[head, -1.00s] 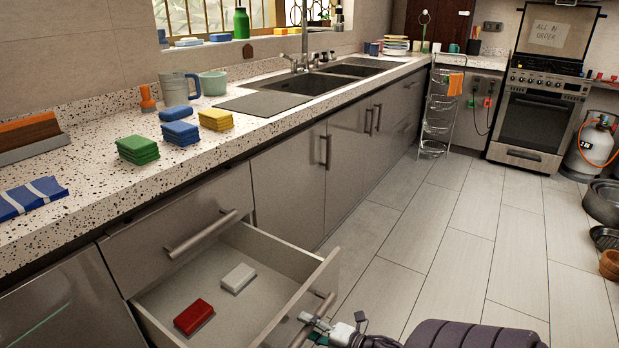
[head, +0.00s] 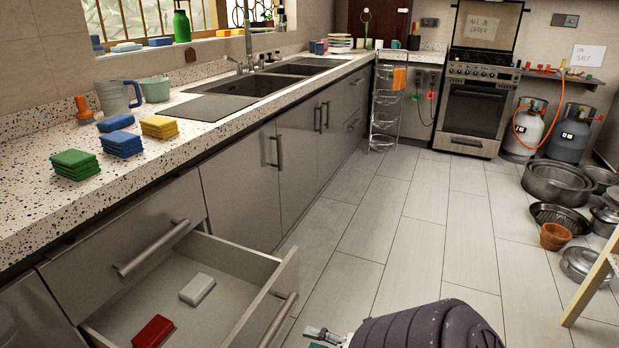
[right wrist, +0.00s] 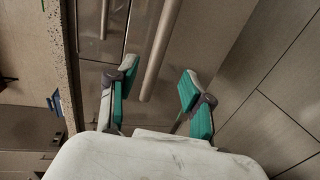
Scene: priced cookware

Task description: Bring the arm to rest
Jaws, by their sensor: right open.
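My right arm comes in at the bottom of the head view. Its gripper (head: 325,337) is partly cut off by the bottom edge, just right of the open drawer's front. A bar handle (right wrist: 160,50) shows beyond the fingers there. The drawer (head: 235,318) stands open, with a red block (head: 153,332) and a white block (head: 197,289) lying in it. My left gripper is not in view.
The speckled counter (head: 40,225) holds green sponges (head: 75,165), blue sponges (head: 121,143), yellow sponges (head: 159,126) and a mug (head: 118,97). Pots (head: 556,183) and gas cylinders (head: 571,132) stand on the floor at right. The middle floor (head: 400,210) is clear.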

